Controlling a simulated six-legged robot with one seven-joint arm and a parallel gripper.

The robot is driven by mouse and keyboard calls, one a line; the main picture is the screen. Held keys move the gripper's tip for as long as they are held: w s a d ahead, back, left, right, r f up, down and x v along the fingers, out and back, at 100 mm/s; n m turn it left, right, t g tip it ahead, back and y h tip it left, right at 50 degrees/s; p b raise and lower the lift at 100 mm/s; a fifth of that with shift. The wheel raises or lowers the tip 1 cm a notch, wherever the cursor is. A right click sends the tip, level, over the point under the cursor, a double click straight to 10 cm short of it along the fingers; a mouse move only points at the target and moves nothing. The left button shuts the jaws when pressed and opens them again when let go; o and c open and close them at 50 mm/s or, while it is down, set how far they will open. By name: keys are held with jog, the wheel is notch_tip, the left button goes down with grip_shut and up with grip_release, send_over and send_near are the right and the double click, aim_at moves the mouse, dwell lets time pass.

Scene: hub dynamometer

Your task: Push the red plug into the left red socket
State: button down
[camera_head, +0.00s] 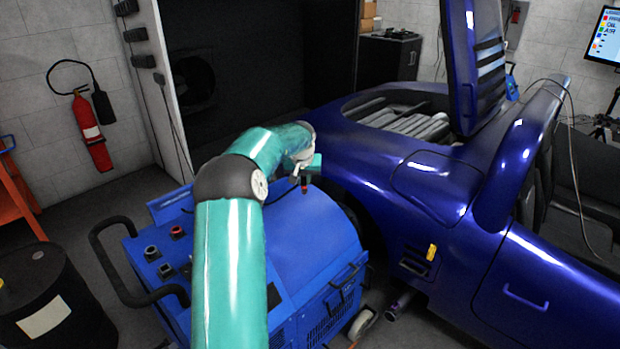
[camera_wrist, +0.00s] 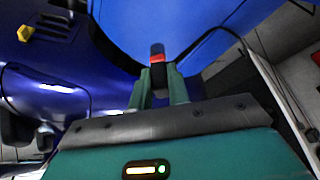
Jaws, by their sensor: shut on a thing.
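My gripper (camera_wrist: 158,92) is shut on the red plug (camera_wrist: 157,57), which has a red band and a dark body and points away from the fingers. In the head view the plug (camera_head: 304,186) hangs tip down below my gripper (camera_head: 303,174), above the right part of the blue dynamometer cart (camera_head: 310,235). Dark round sockets sit on the cart's left panel, among them one at the left (camera_head: 151,253) and one at the upper right (camera_head: 177,232). My arm hides part of the cart's top.
A blue car (camera_head: 430,190) with raised lid stands close on the right. The cart has a black handle (camera_head: 110,255) on its left. A black drum (camera_head: 50,295) stands at the lower left, and a fire extinguisher (camera_head: 90,130) hangs on the wall.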

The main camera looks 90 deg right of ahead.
jog(key=shift+w+a+n+t, duration=0.4)
jog(key=shift+w+a+n, duration=1.15)
jog(key=shift+w, duration=9.1)
jog(key=shift+w+a+n+t, duration=0.45)
jog(key=shift+w+a, duration=2.05)
jog(key=shift+w, duration=8.15)
jog(key=shift+f, duration=3.45)
jog(key=shift+a, duration=0.15)
